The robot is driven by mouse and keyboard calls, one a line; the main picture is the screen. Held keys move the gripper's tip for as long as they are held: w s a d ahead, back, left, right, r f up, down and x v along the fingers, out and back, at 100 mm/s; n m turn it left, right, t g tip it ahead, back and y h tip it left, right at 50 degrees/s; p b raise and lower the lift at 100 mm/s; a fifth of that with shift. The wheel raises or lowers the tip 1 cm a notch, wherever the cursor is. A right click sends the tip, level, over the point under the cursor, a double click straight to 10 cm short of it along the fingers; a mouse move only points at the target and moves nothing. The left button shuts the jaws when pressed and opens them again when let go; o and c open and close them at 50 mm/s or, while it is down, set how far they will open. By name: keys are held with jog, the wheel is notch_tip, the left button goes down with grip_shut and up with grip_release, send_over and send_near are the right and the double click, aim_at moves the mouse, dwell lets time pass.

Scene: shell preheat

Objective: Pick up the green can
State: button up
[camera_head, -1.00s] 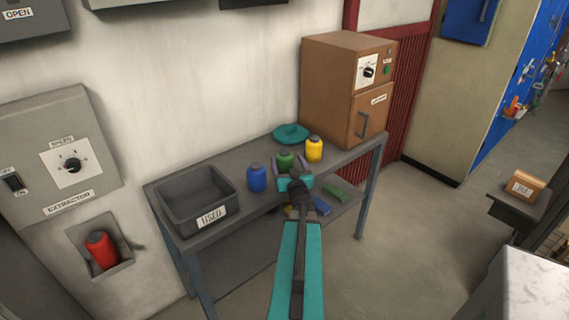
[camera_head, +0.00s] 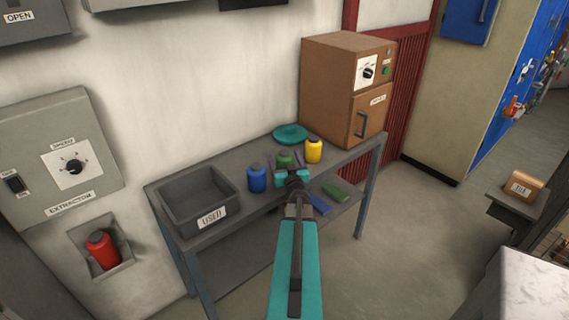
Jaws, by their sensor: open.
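The green can (camera_head: 285,157) stands upright on the grey table, between the blue can (camera_head: 257,178) and the yellow can (camera_head: 314,150). My gripper (camera_head: 284,163) is at the green can, with one finger showing on each side of it. The jaws are open. The gripper body hides the lower part of the can, so I cannot tell whether the fingers touch it.
A grey bin labelled USED (camera_head: 183,212) stands at the table's left end. A teal lid-like disc (camera_head: 290,134) lies behind the cans. A brown oven-like cabinet (camera_head: 325,85) stands at the right. Green (camera_head: 336,193) and blue (camera_head: 320,204) blocks lie on the lower shelf.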

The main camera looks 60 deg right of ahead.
jog(key=shift+p+x, duration=0.45)
jog(key=shift+x, duration=1.05)
jog(key=shift+w, duration=0.1)
jog(key=c, duration=1.4)
jog(key=shift+r, duration=0.2)
jog(key=shift+c, duration=0.2)
jog(key=shift+a+r, duration=0.1)
jog(key=shift+r, duration=0.65)
jog(key=r, duration=0.2)
send_near(282, 150)
jog(key=d, duration=0.2)
jog(key=d+r, duration=0.1)
jog(key=shift+s+d+r, duration=0.1)
jog(key=shift+s+d, duration=0.05)
jog(key=shift+s, duration=0.15)
jog(key=shift+p, duration=0.4)
